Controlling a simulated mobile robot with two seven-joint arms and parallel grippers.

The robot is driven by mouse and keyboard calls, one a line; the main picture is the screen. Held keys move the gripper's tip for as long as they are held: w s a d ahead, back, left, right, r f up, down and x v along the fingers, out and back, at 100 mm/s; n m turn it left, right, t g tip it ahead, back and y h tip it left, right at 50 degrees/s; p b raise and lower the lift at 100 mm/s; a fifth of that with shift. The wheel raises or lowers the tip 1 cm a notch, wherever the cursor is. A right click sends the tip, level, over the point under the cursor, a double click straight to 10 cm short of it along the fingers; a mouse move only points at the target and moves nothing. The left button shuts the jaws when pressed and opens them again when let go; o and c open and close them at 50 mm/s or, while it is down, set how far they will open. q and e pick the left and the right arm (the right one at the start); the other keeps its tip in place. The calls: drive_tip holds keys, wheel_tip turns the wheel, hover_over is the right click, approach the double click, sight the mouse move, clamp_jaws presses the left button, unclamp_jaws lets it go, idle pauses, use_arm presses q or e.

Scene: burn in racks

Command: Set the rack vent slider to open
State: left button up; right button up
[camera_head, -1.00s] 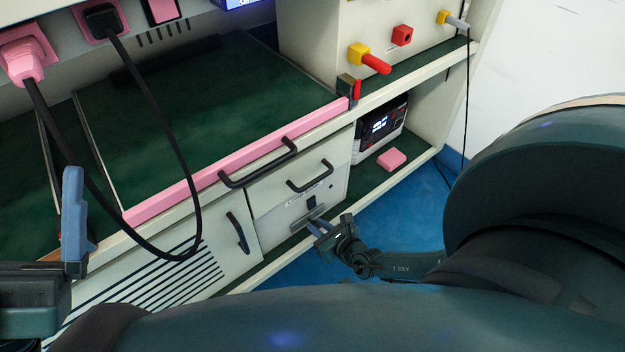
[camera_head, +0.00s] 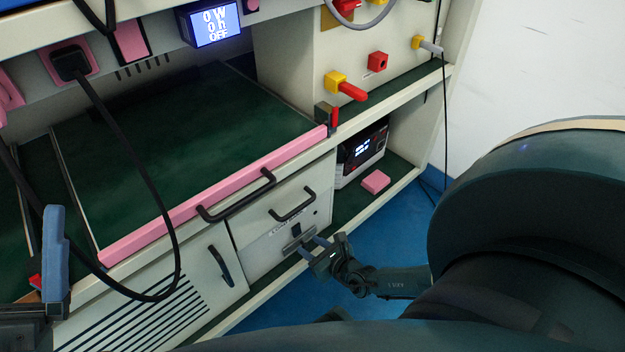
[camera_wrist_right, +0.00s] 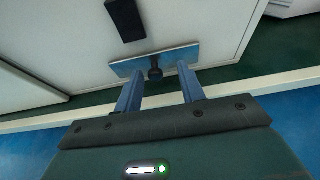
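The rack vent slider (camera_head: 298,239) is a grey metal strip low on the white cabinet front, below a drawer-like panel. In the right wrist view it is a blue-grey plate (camera_wrist_right: 183,55) with a small dark knob (camera_wrist_right: 155,72). My right gripper (camera_head: 313,247) is at the slider. In the right wrist view my right gripper (camera_wrist_right: 157,81) is open, its two blue fingers on either side of the knob with gaps; contact is not visible. My left gripper (camera_head: 55,262) shows only a blue finger at the left edge; its opening is hidden.
Black handles (camera_head: 292,205) stick out of the cabinet front above the slider. A pink-edged green worktop (camera_head: 200,140) is above. A black cable (camera_head: 135,170) hangs in front at left. A dark device (camera_head: 362,150) and pink block (camera_head: 375,181) sit on the right shelf. Blue floor is clear below.

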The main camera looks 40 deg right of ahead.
drive_tip(key=shift+s, duration=0.1)
use_arm(q)
wheel_tip(320, 180, down, 6)
drive_tip(key=n+g+y+p, duration=0.1)
drive_tip(key=n+y+p, duration=0.4)
drive_tip(key=n+y, duration=0.2)
drive_tip(key=shift+d+f, duration=0.2)
drive_tip(key=shift+d, duration=0.1)
use_arm(e)
drive_tip(key=a+v, duration=0.1)
drive_tip(key=v, duration=1.2)
drive_tip(key=shift+d, duration=0.5)
use_arm(q)
drive_tip(key=shift+w, duration=0.1)
use_arm(e)
drive_tip(key=shift+r, duration=0.15)
